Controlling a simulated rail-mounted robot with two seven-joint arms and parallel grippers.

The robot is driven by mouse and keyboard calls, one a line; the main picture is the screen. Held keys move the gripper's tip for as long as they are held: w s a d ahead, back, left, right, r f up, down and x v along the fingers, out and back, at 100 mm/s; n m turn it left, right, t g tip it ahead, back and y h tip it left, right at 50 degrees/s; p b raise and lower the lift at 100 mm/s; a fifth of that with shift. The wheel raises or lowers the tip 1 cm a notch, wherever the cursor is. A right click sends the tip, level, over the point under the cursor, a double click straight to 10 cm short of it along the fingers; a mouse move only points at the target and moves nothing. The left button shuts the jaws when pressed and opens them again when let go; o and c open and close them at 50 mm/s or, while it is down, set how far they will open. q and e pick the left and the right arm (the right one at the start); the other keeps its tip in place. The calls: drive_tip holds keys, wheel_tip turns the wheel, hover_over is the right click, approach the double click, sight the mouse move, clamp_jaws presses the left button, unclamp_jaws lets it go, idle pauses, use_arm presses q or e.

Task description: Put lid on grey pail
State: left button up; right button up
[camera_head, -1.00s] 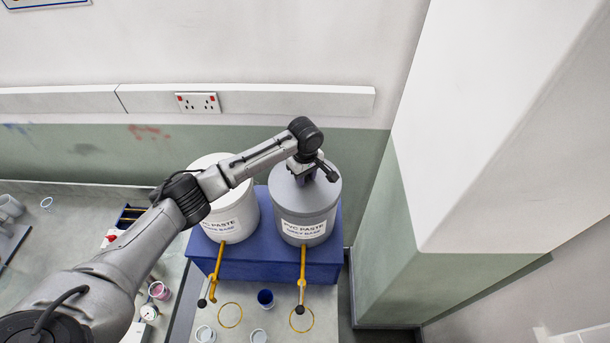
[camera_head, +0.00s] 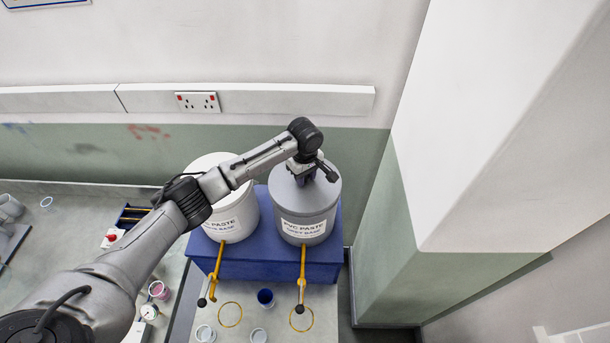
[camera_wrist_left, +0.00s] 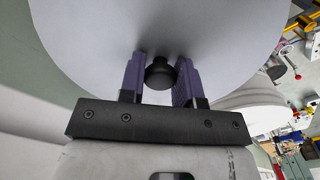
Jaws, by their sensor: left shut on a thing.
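The grey pail (camera_head: 306,229), labelled PVC PASTE, stands on a blue stand at the right. Its grey lid (camera_head: 286,186) lies over the pail's top; from here I see no clear gap between them. My left gripper (camera_head: 316,173) is above the lid, shut on its black knob. In the left wrist view the knob (camera_wrist_left: 160,72) sits between the two purple fingers, and the lid's pale top (camera_wrist_left: 120,30) fills much of the picture. The lid's far edge is partly hidden by my wrist. My right gripper is not in view.
A white pail (camera_head: 236,210) stands close on the left, partly behind my left arm. Yellow taps (camera_head: 302,280) stick out at the front of the blue stand (camera_head: 270,262). Small cups, including a blue one (camera_head: 265,298), stand on the bench below. A wall pillar rises at the right.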

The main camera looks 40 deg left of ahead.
use_arm(q)
drive_tip(key=o, duration=1.6)
drive_tip(key=shift+c, duration=0.2)
drive_tip(key=shift+r, duration=3.5)
drive_tip(key=shift+c, duration=0.2)
clamp_jaws()
